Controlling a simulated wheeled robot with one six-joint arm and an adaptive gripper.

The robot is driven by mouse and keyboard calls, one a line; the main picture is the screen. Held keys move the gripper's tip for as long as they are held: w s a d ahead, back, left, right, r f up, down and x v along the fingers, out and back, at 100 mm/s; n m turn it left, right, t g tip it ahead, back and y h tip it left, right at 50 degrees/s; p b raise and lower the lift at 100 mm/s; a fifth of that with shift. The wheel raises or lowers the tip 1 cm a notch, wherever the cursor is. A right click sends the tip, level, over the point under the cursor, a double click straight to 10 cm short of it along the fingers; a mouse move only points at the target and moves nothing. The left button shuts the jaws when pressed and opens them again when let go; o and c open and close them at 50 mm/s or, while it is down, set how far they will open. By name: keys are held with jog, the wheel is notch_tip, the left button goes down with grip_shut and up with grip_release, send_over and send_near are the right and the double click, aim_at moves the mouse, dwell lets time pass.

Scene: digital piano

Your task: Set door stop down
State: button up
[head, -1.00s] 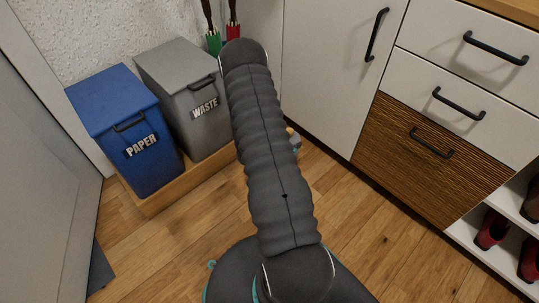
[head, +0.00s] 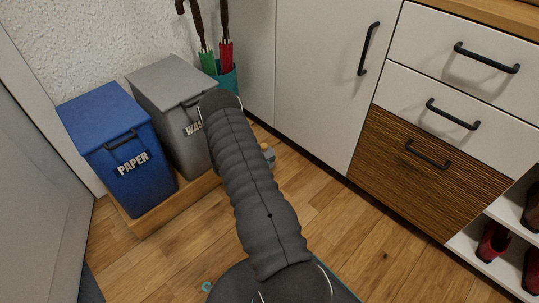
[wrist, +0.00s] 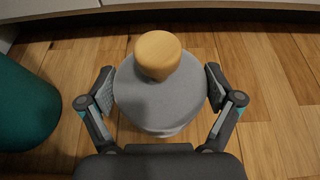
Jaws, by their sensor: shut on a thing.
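The door stop (wrist: 150,98) is a grey rounded body with a pale wooden knob (wrist: 158,54) on top. It stands upright in the middle of the wrist view. My gripper (wrist: 160,75) is shut on it, with one finger at each side of the grey body. Wood floor shows around it; whether its base touches the floor is hard to tell. In the head view my arm hides most of the gripper and the door stop.
A teal umbrella stand (wrist: 22,105) is close on the left in the wrist view. In the head view, a blue paper bin (head: 118,145) and grey waste bin (head: 172,95) stand left. A white cabinet (head: 322,75) is behind right. Floor (head: 335,235) right of my arm is clear.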

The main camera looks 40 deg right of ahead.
jog(key=shift+w+f+b, duration=0.1)
jog(key=shift+f+b, duration=0.3)
jog(key=shift+f, duration=1.5)
jog(key=shift+f, duration=0.1)
jog(key=o, duration=1.5)
jog(key=shift+f, duration=0.15)
